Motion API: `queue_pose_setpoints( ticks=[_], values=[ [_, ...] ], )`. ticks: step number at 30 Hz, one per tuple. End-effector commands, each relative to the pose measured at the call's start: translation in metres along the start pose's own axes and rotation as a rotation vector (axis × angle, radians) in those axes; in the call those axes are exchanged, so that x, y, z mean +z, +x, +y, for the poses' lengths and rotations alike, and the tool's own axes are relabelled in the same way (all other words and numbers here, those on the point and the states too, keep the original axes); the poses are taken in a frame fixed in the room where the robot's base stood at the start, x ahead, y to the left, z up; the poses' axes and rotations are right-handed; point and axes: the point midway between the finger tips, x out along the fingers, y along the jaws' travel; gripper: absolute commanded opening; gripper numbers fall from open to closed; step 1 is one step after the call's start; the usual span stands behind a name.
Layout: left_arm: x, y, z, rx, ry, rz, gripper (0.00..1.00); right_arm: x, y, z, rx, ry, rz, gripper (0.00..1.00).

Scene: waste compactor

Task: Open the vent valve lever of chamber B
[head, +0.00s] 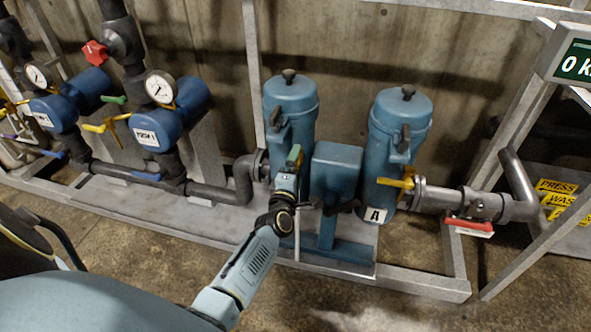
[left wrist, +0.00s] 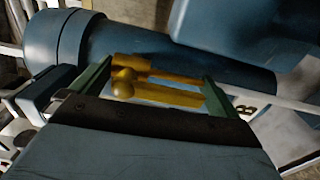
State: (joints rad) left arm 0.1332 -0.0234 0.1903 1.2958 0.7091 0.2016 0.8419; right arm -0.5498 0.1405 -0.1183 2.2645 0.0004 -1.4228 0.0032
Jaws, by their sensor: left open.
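Chamber B is the left teal cylinder (head: 291,97) in the head view. Its white label with a B (left wrist: 243,109) shows in part in the left wrist view. Its yellow vent lever (left wrist: 170,95), with a round knob, lies between my left gripper's green fingers in that view. My left gripper (head: 291,165) is in front of the lower part of chamber B and hides the lever in the head view. The fingers are open, one on each side of the lever. I cannot tell whether they touch it. My right gripper is not in view.
Chamber A (head: 398,135) stands to the right with its own yellow lever (head: 396,183). A teal box (head: 336,170) stands between the chambers. A red-handled valve (head: 468,224) is at the right. Blue pump units with gauges (head: 182,100) are at the left. Floor in front is clear.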

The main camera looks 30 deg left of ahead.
Motion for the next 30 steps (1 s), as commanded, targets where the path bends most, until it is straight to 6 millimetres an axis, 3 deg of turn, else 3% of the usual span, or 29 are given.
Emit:
queue_pose_setpoints(
  ticks=[5, 8, 21, 30],
  values=[
    [0.000, -0.006, 0.000, -0.001, 0.002, -0.001, 1.00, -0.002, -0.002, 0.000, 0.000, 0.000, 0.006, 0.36],
    [0.000, -0.018, 0.001, -0.002, 0.003, -0.001, 1.00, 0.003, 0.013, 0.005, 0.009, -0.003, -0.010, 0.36],
    [0.000, -0.108, 0.001, -0.003, 0.002, -0.001, 1.00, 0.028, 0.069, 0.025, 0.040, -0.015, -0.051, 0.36],
    [0.000, -0.134, 0.001, 0.000, 0.000, 0.000, 1.00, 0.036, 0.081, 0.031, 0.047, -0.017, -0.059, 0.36]
  ],
)
